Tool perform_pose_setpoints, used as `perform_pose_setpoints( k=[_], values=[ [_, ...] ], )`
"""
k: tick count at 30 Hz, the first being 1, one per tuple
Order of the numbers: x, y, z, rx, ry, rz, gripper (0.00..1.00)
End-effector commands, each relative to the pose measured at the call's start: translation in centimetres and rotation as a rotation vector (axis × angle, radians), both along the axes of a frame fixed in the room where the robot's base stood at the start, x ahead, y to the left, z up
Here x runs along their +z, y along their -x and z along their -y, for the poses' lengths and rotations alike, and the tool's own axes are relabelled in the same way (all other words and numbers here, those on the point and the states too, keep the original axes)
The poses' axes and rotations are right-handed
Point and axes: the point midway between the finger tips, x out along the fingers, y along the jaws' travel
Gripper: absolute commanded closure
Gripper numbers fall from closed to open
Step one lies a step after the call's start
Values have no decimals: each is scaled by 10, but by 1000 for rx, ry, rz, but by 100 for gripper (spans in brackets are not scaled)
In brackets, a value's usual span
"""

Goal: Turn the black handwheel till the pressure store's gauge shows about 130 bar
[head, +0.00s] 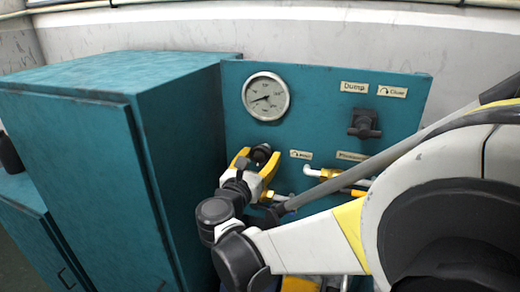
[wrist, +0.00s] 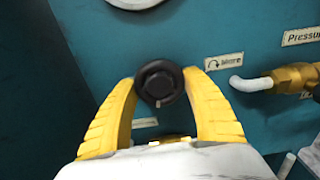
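The black handwheel (wrist: 160,83) is a small round knob on the teal panel, and it also shows in the head view (head: 261,153). My gripper (wrist: 160,82) has its two yellow fingers on either side of the knob, and it also shows in the head view (head: 258,163). The right fingertip looks close to the knob's rim; I cannot tell whether the fingers touch it. The round gauge (head: 265,96) above has a white face and a dark needle pointing to the lower left. Its numbers are too small to read. Only its lower rim shows in the wrist view (wrist: 136,3).
A "More" label (wrist: 224,61) with a turning arrow is right of the knob. A white-ended lever on a brass valve (wrist: 290,77) is further right. A dark knob (head: 364,124) sits under the "Dump" label (head: 354,87). A teal cabinet (head: 95,150) stands at left.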

Motion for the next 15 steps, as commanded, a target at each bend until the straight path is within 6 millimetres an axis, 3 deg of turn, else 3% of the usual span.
perform_pose_setpoints(
  k=[1,2,15],
  values=[
    [0,0,0,1,0,0,65],
    [0,0,0,1,0,0,73],
    [0,0,-1,2,-68,25,73]
  ],
)
